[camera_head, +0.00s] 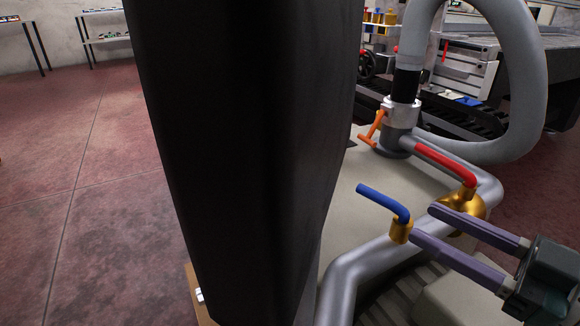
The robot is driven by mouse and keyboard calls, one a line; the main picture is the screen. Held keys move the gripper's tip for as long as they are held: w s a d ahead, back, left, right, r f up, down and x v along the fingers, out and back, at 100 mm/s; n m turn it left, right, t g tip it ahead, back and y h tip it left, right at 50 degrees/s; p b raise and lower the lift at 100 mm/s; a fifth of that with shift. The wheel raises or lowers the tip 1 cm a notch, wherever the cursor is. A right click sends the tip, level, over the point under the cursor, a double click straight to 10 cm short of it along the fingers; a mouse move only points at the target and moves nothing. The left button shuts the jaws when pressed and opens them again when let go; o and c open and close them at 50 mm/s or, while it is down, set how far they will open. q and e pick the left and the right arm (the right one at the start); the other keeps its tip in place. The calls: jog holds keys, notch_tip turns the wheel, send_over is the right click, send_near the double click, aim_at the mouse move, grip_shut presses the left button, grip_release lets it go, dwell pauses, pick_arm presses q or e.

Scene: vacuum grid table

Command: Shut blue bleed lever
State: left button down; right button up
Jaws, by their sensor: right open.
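The blue bleed lever (382,201) is a bent blue handle on a small brass valve (400,232) on the silver pipe (362,265), at the right of the head view. The handle points up and left from the valve. My right gripper (420,222) comes in from the lower right with its two purple-grey fingers apart and empty. The fingertips are at the right side of the brass valve, close to the lever's bent end; I cannot tell whether they touch. My left gripper does not show.
A red lever (445,163) sits on a larger brass valve (462,206) just behind my right fingers. An orange lever (372,130) and a thick grey hose (535,85) stand farther back. A large dark column of mine blocks the middle. Open red floor (100,190) lies left.

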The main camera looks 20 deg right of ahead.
aim_at(388, 202)
jog(key=b+x, duration=0.1)
jog(key=x, duration=0.8)
jog(key=shift+b, duration=0.35)
grip_shut()
dwell(0.9)
